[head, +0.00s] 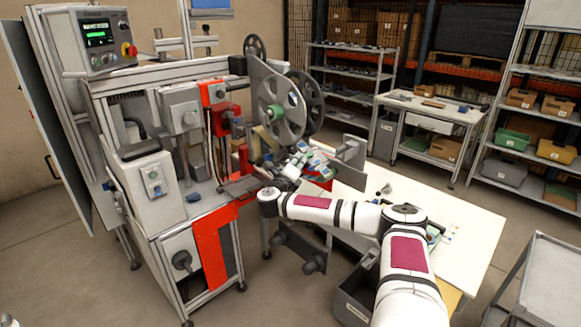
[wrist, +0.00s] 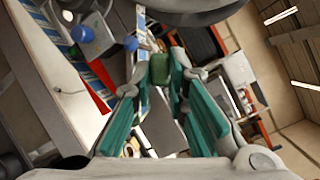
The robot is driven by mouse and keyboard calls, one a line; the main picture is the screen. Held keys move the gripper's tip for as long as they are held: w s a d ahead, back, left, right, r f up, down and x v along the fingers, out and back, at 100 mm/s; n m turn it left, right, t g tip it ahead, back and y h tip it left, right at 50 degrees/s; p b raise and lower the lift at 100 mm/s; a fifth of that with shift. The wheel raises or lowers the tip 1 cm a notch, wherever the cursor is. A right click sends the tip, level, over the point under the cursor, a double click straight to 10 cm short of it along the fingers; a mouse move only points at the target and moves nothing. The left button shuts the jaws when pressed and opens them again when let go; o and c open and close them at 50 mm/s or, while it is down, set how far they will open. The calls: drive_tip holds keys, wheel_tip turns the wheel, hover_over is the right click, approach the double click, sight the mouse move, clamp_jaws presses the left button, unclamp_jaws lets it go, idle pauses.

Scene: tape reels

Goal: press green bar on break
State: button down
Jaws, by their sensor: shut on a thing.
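My gripper (wrist: 163,72) shows in the wrist view with its two teal-padded fingers closing toward each other. Between the fingertips is a small dark green block (wrist: 160,67), which looks like the green bar, and the gripper is shut on it. In the head view my gripper (head: 311,160) is beside the machine, just below and right of the large grey reel (head: 276,108). The bar cannot be made out there. The break is too small or hidden to tell in either view.
The tape machine (head: 150,190) fills the left, with red parts and a control box (head: 98,42) with a lit green screen. A white table (head: 470,238) with small items stands under my arm. A dark bin (head: 352,295) is below it. Shelves (head: 350,75) line the back.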

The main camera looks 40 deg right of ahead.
drive_tip(key=shift+w+d+b, duration=0.15)
drive_tip(key=shift+d+b, duration=0.4)
drive_tip(key=shift+d, duration=0.8)
drive_tip(key=shift+w+d+b, duration=0.1)
drive_tip(key=shift+d+b, duration=0.45)
drive_tip(key=shift+d, duration=0.8)
drive_tip(key=shift+w+a+f+b, duration=0.1)
drive_tip(key=shift+w+f+b, duration=0.2)
drive_tip(key=shift+f, duration=0.35)
drive_tip(key=shift+w+f+b, duration=0.15)
drive_tip(key=shift+w+f, duration=0.25)
drive_tip(key=shift+f, duration=0.2)
drive_tip(key=shift+w+f, duration=0.2)
drive_tip(key=shift+f, duration=0.15)
drive_tip(key=p, duration=0.6)
approach(308, 157)
drive_tip(key=shift+w+a, duration=1.95)
drive_tip(key=shift+a, duration=0.3)
